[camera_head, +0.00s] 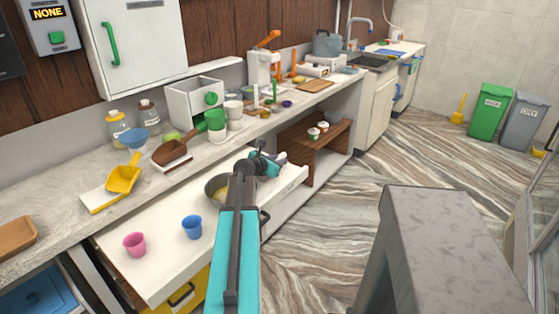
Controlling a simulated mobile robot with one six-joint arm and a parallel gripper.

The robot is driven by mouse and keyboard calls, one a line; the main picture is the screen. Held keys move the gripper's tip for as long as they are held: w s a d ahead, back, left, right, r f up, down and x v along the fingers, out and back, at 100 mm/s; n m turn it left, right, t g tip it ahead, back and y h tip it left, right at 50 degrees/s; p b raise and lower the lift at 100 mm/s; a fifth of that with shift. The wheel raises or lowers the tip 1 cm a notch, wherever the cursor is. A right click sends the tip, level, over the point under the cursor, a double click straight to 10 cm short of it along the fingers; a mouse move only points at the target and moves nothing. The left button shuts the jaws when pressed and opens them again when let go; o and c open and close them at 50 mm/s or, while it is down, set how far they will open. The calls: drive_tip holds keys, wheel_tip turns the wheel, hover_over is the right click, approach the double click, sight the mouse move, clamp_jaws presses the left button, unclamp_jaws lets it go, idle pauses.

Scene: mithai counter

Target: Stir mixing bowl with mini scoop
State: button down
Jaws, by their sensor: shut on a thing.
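The mixing bowl (214,187) is a grey metal bowl with something yellowish inside. It stands in the open white drawer, and my arm hides its right side. My gripper (274,162) is over the back right part of the drawer, to the right of and beyond the bowl in the picture. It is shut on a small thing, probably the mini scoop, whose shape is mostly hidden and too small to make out. I cannot tell whether that thing touches anything else.
A pink cup (134,244) and a blue cup (192,227) stand in the drawer (165,272). On the counter are a yellow scoop (123,179), a brown scoop (172,152), a white box (190,101) and a green cup (215,119). Open floor (345,215) lies to the right.

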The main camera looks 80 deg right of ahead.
drive_tip(key=shift+f, duration=0.15)
drive_tip(key=c, duration=1.6)
unclamp_jaws()
drive_tip(key=shift+f+b, duration=0.15)
drive_tip(key=shift+b, duration=0.35)
drive_tip(key=b+v, duration=0.1)
drive_tip(key=v, duration=1.2)
drive_tip(key=shift+w+r, duration=0.15)
drive_tip(key=shift+r, duration=0.15)
drive_tip(key=shift+w+a+r, duration=0.15)
drive_tip(key=shift+a, duration=0.1)
